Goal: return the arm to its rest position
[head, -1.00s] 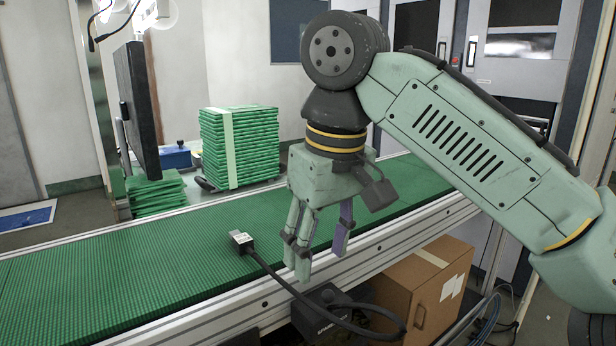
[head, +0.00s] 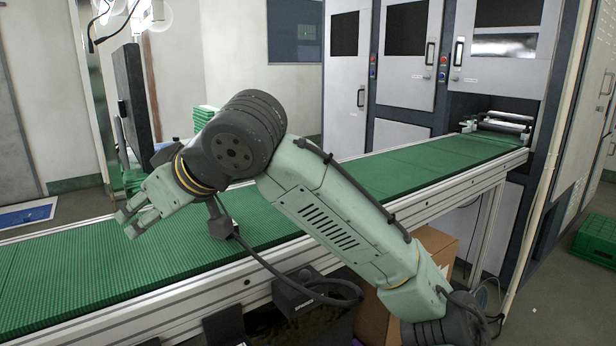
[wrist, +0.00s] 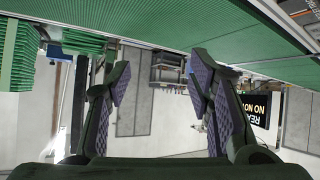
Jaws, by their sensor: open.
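My arm is folded over the green conveyor, with its elbow low at the front and its wrist joint to the left. My gripper (head: 126,222) points to the left and slightly down above the belt (head: 60,265), apart from it. In the wrist view its two fingers (wrist: 155,85) are spread wide with nothing between them. That view appears upside down, with the belt along its top.
A stack of green boards (head: 203,117) stands behind the belt, mostly hidden by my arm; it also shows in the wrist view (wrist: 17,60). A dark monitor (head: 136,95) stands at left. A cardboard box (head: 437,245) sits below the conveyor. The belt's right part is clear.

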